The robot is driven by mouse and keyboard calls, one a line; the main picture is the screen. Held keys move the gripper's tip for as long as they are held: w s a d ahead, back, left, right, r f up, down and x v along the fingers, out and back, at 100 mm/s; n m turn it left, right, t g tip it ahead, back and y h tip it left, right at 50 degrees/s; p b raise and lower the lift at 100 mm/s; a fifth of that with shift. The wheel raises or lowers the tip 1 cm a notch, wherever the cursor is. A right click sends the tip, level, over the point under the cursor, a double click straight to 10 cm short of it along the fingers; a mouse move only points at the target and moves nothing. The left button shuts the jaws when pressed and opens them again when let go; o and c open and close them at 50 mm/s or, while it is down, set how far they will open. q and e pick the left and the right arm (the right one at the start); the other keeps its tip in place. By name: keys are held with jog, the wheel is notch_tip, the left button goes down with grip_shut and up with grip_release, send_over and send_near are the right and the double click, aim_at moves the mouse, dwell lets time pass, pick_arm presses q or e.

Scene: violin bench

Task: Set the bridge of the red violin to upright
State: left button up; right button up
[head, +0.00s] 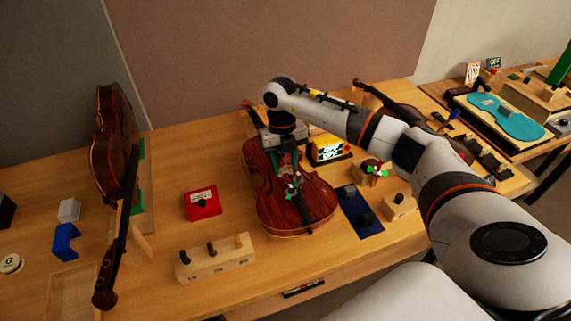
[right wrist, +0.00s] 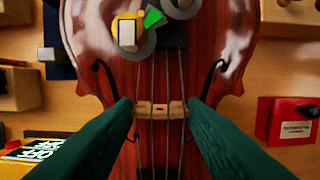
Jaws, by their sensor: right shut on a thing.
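The red violin (head: 312,212) lies on its back on the bench in the middle of the head view, with its body towards me. My right gripper (head: 284,165) reaches down over it from above. In the right wrist view the pale wooden bridge (right wrist: 158,110) crosses under the strings of the violin (right wrist: 185,75). The dark green fingers of my right gripper (right wrist: 160,105) are at both ends of the bridge and shut on it. Its exact tilt is hard to tell from above. The gripper hides the bridge in the head view. My left gripper is not in view.
A red box (head: 203,202) and a wooden peg block (head: 215,258) stand left of the violin. A dark blue mat (head: 362,222) and a yellow-black display (head: 328,149) are at its right. Another violin (head: 110,150) stands upright at the left.

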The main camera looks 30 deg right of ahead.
jog(key=o, duration=1)
notch_tip(320, 180, up, 12)
jog(key=w+b, duration=0.1)
jog(key=b, duration=0.2)
jog(key=shift+w+d, duration=0.2)
jog(key=shift+w, duration=0.2)
